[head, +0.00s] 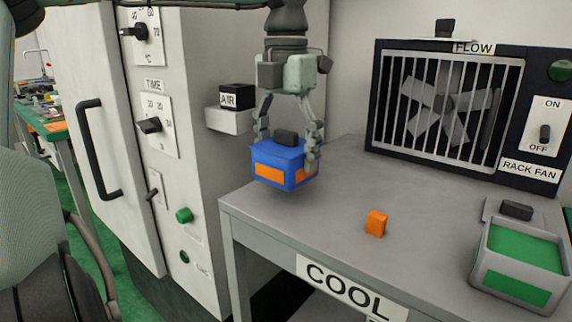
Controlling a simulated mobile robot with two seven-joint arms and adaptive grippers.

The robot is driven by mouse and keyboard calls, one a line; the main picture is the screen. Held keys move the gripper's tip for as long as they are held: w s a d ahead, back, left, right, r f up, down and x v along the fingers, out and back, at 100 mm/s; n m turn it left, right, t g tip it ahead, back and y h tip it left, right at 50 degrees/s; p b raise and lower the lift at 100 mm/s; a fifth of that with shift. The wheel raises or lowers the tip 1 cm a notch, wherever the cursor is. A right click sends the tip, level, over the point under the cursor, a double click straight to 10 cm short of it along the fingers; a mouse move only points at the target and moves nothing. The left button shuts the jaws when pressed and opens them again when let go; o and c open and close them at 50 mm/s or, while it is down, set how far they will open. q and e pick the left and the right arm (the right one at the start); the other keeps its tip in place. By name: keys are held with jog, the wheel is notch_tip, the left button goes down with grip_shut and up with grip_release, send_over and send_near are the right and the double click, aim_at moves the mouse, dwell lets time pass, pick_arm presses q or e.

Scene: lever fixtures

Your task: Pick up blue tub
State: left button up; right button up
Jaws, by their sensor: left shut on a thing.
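The blue tub (268,157) has orange label panels on its sides and a dark handle block on top. My left gripper (287,140) comes down from above with its fingers on either side of the tub, shut on it. The tub is over the left part of the grey table marked COOL (330,190), near its left edge. A shadow lies under it, and I cannot tell how high it is above the table. My right gripper is not in view.
An orange block (376,222) lies mid-table. A grey tub with green panels (519,262) stands at the right. The rack fan (440,105) stands at the back. A cabinet with knobs (165,120) and a handle (98,150) is at the left, with an AIR switch (232,112).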

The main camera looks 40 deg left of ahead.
pick_arm(q)
notch_tip(320, 180, up, 15)
jog(key=p, duration=0.1)
jog(key=shift+f+p, duration=0.15)
jog(key=shift+p, duration=0.2)
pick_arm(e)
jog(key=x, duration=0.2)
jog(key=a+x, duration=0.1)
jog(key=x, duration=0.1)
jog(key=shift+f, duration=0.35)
